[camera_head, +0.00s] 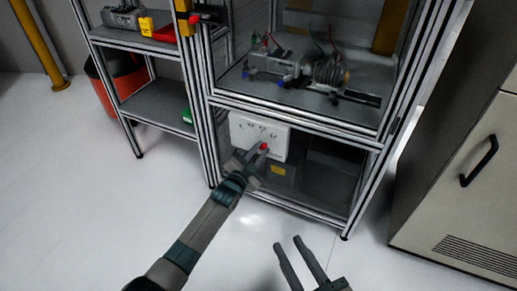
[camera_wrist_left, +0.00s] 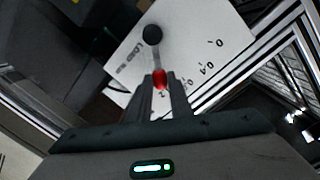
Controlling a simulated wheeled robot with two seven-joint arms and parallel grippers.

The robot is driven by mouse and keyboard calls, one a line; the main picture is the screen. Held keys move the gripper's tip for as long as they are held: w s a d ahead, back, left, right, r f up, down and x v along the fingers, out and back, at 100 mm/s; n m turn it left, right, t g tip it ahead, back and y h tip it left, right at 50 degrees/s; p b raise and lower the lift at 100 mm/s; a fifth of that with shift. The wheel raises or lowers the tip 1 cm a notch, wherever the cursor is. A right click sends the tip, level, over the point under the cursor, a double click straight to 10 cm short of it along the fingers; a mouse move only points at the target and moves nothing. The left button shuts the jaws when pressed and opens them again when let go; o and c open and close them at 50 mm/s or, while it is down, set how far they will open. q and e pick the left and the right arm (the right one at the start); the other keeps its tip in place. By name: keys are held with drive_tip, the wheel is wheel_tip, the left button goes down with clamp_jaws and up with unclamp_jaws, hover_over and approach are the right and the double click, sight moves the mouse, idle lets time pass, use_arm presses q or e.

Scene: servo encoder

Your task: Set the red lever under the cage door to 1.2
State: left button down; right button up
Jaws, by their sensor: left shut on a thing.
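The red lever (camera_head: 264,146) is on a white panel (camera_head: 240,129) under the cage door, at the lower front of the cage frame. In the left wrist view the lever's red knob (camera_wrist_left: 160,77) sits between my left gripper's (camera_wrist_left: 162,85) fingertips, which are shut on it. A grey arm runs from the knob up to a dark round pivot (camera_wrist_left: 152,35). The panel's scale shows 0, 0.2 and 0.4; further marks are hidden behind the fingers. In the head view my left gripper (camera_head: 257,158) reaches the panel. My right gripper (camera_head: 296,252) is open and empty above the floor.
Above the panel, the cage (camera_head: 310,75) holds a motor rig. A shelf (camera_head: 155,105) stands at left with a red bin (camera_head: 118,78) behind it. A pale cabinet (camera_head: 465,165) with a black handle is at right. The white floor in front is clear.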

use_arm(q)
drive_tip(key=shift+f, duration=0.1)
drive_tip(key=c, duration=1.6)
unclamp_jaws()
drive_tip(key=shift+s, duration=0.15)
use_arm(e)
drive_tip(key=shift+f, duration=0.1)
